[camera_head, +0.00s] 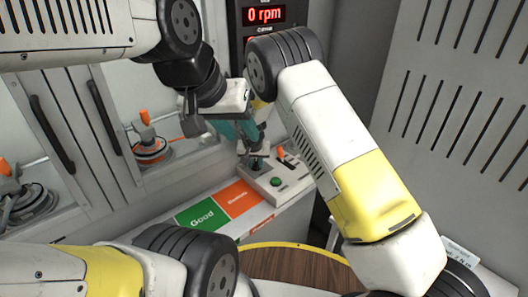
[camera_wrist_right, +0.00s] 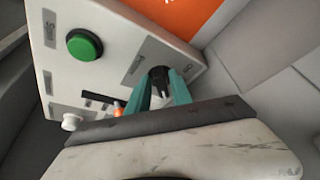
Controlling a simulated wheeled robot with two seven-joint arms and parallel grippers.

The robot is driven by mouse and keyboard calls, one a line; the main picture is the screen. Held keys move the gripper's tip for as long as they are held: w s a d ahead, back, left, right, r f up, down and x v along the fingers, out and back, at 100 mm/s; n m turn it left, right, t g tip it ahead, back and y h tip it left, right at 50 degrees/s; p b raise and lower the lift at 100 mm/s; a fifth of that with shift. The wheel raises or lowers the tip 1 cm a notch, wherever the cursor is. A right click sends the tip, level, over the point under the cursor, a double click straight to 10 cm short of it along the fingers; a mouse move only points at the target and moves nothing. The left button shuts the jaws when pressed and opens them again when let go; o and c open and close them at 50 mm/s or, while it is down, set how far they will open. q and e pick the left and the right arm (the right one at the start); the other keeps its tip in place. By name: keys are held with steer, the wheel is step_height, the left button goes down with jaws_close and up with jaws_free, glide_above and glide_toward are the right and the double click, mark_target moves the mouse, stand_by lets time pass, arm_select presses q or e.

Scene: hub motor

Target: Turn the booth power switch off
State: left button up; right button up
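The booth control panel (camera_head: 275,178) is a pale box carrying a green button (camera_head: 277,182) and a dark switch knob (camera_wrist_right: 160,74), with small marks on either side of the knob. I take this knob to be the power switch. My right gripper (camera_wrist_right: 160,88) has its teal fingers on both sides of the knob, with a narrow gap about as wide as the knob, and seems shut on it. The fingers hide part of the knob. My left gripper (camera_head: 230,128) hangs above and left of the panel; its fingers are partly hidden, so its opening is unclear.
An orange-tipped lever (camera_head: 282,153) and a white knob (camera_wrist_right: 71,121) are also on the panel. Green "Good" (camera_head: 202,216) and orange (camera_head: 240,198) labels lie beside it. A display (camera_head: 264,14) reads 0 rpm. Glazed booth doors (camera_head: 70,130) stand at left; my arms crowd the middle.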

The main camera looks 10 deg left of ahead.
jaws_close()
steer(key=shift+d+n, duration=0.1)
steer(key=shift+n, duration=0.2)
steer(key=n, duration=0.1)
steer(key=n+y, duration=0.1)
steer(key=shift+w+d+n, duration=0.15)
steer(key=shift+d+n, duration=0.15)
steer(key=shift+n, duration=0.1)
steer(key=n, duration=0.1)
steer(key=n+y, duration=0.1)
steer(key=n, duration=0.1)
steer(key=n+g, duration=0.1)
steer(key=shift+w+d+n+y, duration=0.25)
steer(key=shift+d+n+y, duration=0.05)
steer(key=shift+d+y, duration=0.1)
steer(key=n+g, duration=0.1)
steer(key=n, duration=0.1)
steer(key=n+y, duration=0.1)
steer(key=n, duration=0.1)
steer(key=shift+w+d+n+g, duration=0.1)
steer(key=shift+w+n+g, duration=0.2)
steer(key=shift+w+g, duration=0.1)
steer(key=n+g, duration=0.1)
steer(key=n, duration=0.1)
steer(key=n+g, duration=0.1)
steer(key=n, duration=0.2)
steer(key=shift+w, duration=0.4)
steer(key=shift+n, duration=0.3)
steer(key=shift+o, duration=1.9)
jaws_free()
